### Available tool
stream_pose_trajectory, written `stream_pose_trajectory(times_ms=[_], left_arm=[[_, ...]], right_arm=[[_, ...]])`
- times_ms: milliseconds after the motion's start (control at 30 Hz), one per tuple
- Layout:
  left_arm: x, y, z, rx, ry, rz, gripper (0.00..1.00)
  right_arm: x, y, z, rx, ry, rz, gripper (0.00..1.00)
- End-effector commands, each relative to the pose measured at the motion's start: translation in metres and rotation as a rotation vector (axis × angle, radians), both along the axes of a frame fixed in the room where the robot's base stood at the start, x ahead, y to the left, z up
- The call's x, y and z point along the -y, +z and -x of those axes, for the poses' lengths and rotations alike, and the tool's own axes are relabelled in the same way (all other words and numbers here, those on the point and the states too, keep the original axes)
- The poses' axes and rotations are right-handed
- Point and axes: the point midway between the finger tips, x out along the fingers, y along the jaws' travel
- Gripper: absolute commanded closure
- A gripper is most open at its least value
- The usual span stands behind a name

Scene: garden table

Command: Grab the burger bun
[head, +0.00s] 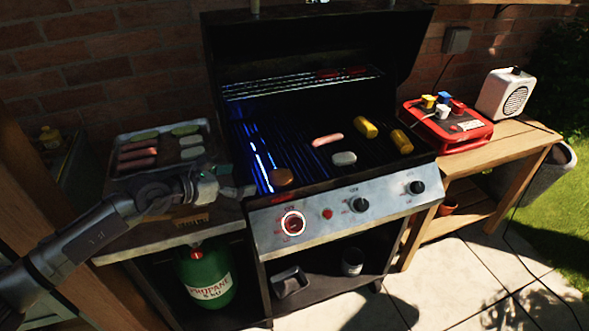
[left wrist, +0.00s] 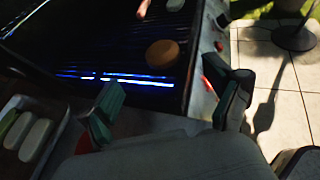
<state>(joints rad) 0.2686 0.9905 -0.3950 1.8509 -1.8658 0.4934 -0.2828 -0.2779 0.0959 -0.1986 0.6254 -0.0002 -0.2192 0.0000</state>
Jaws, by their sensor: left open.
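A round, brown burger bun (head: 281,176) lies on the grill grate at its front left. It also shows in the left wrist view (left wrist: 162,53), beyond my fingertips. My left gripper (head: 228,187) is at the left front edge of the grill, just left of the bun and apart from it. In the left wrist view my left gripper (left wrist: 172,96) is open, with its green-padded fingers spread and nothing between them. My right gripper is not in view.
The grill (head: 340,218) has its lid up; a sausage (head: 328,139), a pale patty (head: 344,158) and corn pieces (head: 366,127) lie on the grate. A tray (head: 120,137) of food stands on the left side shelf. A red box (head: 455,139) and white speaker (head: 505,93) stand on the right table.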

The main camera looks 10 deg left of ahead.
Motion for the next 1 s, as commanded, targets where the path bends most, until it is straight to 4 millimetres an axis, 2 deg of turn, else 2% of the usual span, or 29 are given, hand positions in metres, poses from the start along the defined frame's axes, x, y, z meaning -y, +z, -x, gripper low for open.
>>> stream_pose_trajectory(times_ms=[133, 300, 400, 633, 767, 1000], left_arm=[[0.012, -0.007, -0.018, 0.0, 0.0, 0.003, 0.1], [0.031, -0.02, -0.044, -0.001, -0.002, 0.003, 0.1], [0.037, -0.027, -0.056, 0.0, 0.0, 0.002, 0.1], [0.045, -0.035, -0.068, -0.001, -0.001, 0.001, 0.1], [0.053, -0.045, -0.082, -0.002, 0.0, 0.003, 0.1], [0.065, -0.057, -0.102, -0.001, -0.001, 0.001, 0.1]], right_arm=[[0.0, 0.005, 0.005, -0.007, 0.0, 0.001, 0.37], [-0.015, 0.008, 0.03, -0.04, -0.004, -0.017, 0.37], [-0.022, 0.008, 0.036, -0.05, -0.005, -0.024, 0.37], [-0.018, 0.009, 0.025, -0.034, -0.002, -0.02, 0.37], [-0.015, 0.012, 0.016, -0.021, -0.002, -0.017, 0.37], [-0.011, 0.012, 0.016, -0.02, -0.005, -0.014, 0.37]])
